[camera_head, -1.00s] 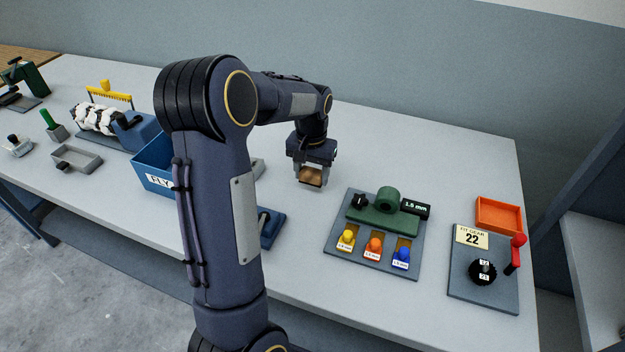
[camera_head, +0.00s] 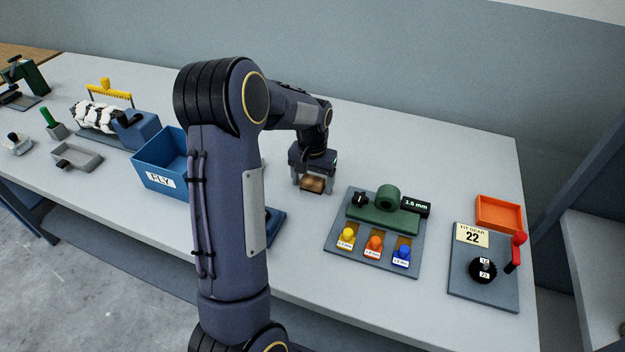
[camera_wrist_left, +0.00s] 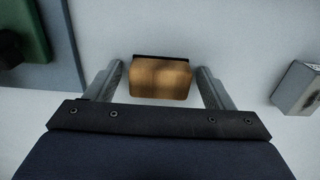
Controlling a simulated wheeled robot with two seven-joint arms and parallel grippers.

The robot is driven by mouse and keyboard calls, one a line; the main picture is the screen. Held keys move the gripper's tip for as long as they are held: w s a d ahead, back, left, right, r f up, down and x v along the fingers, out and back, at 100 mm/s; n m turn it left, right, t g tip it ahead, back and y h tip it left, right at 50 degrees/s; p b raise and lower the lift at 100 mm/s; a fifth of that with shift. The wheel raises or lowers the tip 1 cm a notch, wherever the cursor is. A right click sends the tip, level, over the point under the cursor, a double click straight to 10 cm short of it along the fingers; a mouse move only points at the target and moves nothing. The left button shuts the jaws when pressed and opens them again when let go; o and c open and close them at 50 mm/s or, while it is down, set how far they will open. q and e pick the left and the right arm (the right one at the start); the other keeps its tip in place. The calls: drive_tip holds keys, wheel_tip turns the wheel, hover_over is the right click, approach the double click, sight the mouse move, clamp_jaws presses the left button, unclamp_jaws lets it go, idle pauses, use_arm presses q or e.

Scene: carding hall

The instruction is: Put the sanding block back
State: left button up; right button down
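The sanding block (camera_head: 313,185) is a brown block with a dark lower edge. It lies on the bench (camera_head: 420,155), left of the gauge board. My left gripper (camera_head: 314,188) is over it with the fingers spread on either side. In the left wrist view, the block (camera_wrist_left: 161,79) sits between the two fingertips (camera_wrist_left: 161,75), with a visible gap on both sides. A light grey box-like piece (camera_wrist_left: 298,88) stands apart from the block at the right of that view; I cannot tell what it is. My right gripper is out of view.
A gauge board (camera_head: 333,262) with a green part and coloured knobs is just right of the gripper. An orange tray (camera_head: 499,214) and a gear board (camera_head: 485,290) are further right. A blue FLY bin (camera_head: 158,160) is left, partly behind my arm. Bench behind the gripper is clear.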

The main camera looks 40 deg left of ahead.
sight(312, 179)
use_arm(q)
wheel_tip(312, 179, up, 11)
drive_tip(key=s+d+r+t+h, duration=0.1)
drive_tip(key=s+d+r+t, duration=0.1)
drive_tip(key=s+d+r, duration=0.4)
drive_tip(key=s+d+f+m+t+h, duration=0.1)
drive_tip(key=s+d+f, duration=0.1)
drive_tip(key=s+d, duration=0.4)
drive_tip(key=s+d+f+m+t+h, duration=0.1)
drive_tip(key=s+d+f+t, duration=0.1)
drive_tip(key=s+d, duration=0.4)
drive_tip(key=s, duration=0.5)
drive_tip(key=shift+d+f+t+h, duration=0.25)
drive_tip(key=shift+d+t+h, duration=0.05)
drive_tip(key=shift+d+h, duration=0.1)
drive_tip(key=shift+c, duration=0.4)
